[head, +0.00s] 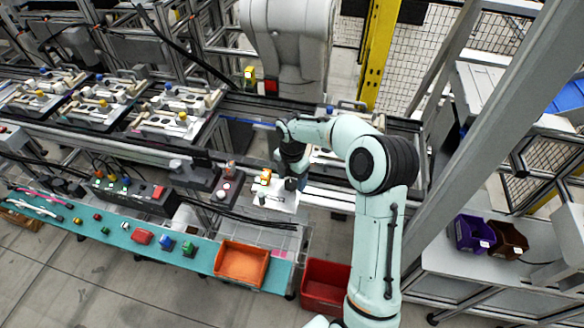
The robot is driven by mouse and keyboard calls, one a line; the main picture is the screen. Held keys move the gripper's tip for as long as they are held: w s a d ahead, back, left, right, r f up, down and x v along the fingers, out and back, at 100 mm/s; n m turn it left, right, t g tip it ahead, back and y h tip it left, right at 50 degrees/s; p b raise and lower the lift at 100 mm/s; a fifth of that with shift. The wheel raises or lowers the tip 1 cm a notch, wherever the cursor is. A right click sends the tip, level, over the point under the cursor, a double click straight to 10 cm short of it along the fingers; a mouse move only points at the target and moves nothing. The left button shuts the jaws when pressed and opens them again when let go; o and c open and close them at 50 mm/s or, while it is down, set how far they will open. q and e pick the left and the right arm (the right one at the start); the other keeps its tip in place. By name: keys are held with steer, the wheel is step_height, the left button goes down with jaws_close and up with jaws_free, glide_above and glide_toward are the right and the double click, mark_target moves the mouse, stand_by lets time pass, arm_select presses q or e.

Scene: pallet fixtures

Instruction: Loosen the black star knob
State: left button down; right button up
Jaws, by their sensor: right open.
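My right arm reaches in from the bottom, and my right gripper (291,183) points down at the right side of a small white fixture plate (275,203). The gripper is open. A small dark shape shows at its fingertips, and I cannot tell whether it is the black star knob or part of the gripper. An orange part (265,176) stands on the plate just left of the gripper. My left gripper is not in view.
A conveyor with several white pallet fixtures (168,122) runs behind. A teal shelf (120,238) with small coloured parts and an orange bin (241,263) lies front left. A red bin (325,286) stands below. A grey post (480,130) rises at right.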

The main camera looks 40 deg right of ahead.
mark_target(292, 183)
step_height(292, 183, up, 13)
stand_by(0.3)
steer(key=shift+f, duration=0.15)
stand_by(0.4)
